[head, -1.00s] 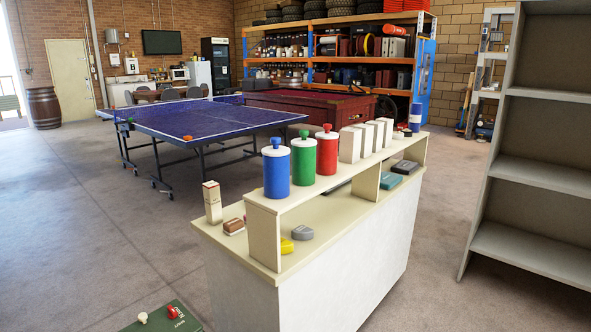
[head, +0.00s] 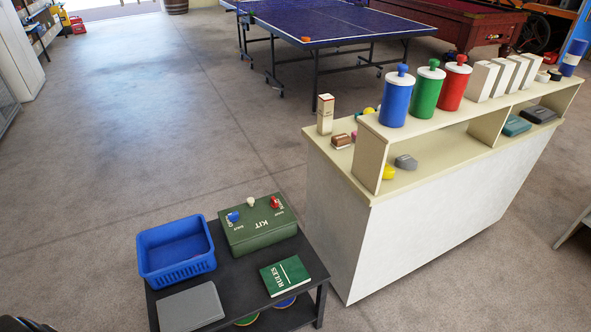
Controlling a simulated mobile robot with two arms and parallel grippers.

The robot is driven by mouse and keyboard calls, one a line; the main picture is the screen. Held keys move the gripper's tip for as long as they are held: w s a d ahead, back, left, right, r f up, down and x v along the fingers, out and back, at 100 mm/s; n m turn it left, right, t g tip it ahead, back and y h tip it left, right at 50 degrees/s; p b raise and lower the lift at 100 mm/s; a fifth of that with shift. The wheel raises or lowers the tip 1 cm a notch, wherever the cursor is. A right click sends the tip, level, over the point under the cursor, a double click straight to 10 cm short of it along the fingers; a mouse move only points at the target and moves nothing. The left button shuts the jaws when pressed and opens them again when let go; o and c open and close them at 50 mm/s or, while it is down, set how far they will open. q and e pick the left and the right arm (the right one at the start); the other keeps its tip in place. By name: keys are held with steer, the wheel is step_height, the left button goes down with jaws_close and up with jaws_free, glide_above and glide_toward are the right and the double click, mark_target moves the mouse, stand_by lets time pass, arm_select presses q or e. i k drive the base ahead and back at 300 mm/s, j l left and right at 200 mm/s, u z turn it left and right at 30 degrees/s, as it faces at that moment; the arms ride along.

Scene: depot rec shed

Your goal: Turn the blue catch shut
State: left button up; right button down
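The blue catch (head: 233,216) is a small knob at the left of the top of a green box (head: 262,238) marked KIT. A white catch (head: 251,201) and a red catch (head: 275,202) are on the same box, to the right of the blue one. Small lettering lies beside the catches, too small to read surely. Whether the blue catch is turned open or shut I cannot tell from here. The box lid looks down. Neither of my grippers is clearly in view.
The box stands on a low black table (head: 238,298) with a blue basket (head: 176,278), a grey flat case (head: 190,308) and a green RULES book (head: 285,275). A cream shelf counter (head: 350,190) stands close on the right. Open floor lies to the left.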

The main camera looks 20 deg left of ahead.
mark_target(234, 217)
steer(key=u, duration=1.2)
